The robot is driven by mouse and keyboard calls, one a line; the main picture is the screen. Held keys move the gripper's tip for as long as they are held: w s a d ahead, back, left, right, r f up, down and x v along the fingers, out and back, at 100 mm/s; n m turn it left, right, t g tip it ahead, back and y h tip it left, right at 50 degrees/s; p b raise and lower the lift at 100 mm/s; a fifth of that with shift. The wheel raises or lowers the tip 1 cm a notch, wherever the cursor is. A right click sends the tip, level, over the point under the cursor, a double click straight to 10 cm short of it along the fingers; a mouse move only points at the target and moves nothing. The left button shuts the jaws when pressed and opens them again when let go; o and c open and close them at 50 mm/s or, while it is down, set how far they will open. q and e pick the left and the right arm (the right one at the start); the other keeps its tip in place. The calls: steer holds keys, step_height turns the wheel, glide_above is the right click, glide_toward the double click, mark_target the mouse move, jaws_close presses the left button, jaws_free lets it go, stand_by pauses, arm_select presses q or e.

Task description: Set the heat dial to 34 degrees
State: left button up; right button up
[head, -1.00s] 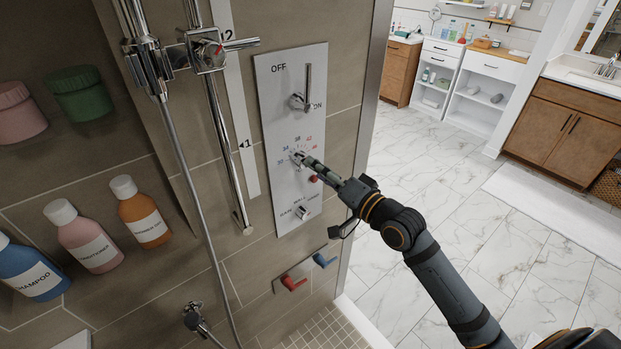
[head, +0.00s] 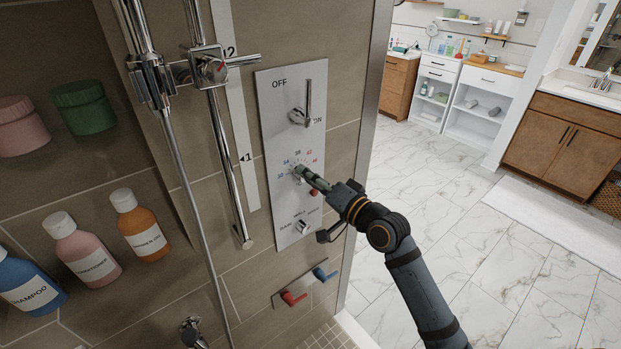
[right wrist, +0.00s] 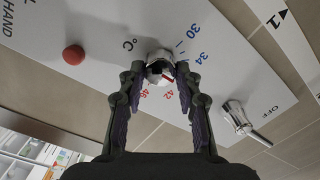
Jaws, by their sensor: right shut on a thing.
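The heat dial (head: 300,173) is a small chrome knob on the steel control panel (head: 284,206), inside an arc of blue and red numbers. In the right wrist view, the dial (right wrist: 160,62) sits between the fingertips of my right gripper (right wrist: 160,70), which is shut on it. The blue 30 and 34 show right of the dial, the red 42 and 46 below it. A red mark shows on the dial's lower side, towards 42 in that view; its exact setting is hard to read. In the head view my right gripper (head: 312,180) reaches in from the right. My left gripper is out of view.
The ON/OFF lever (head: 302,108) stands above the dial; a red button (head: 314,192) and a small selector knob (head: 303,227) are below. The shower rail (head: 225,140) and bottles (head: 88,250) are on the left. The marble floor to the right is open.

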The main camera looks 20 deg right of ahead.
steer(key=shift+f+n, duration=0.15)
steer(key=shift+n, duration=0.15)
steer(key=shift+c, duration=0.2)
steer(key=shift+n+h+b, duration=0.3)
steer(key=shift+n+b, duration=1.4)
steer(key=shift+n, duration=1.7)
steer(key=o, duration=1.2)
steer(key=shift+c, duration=0.2)
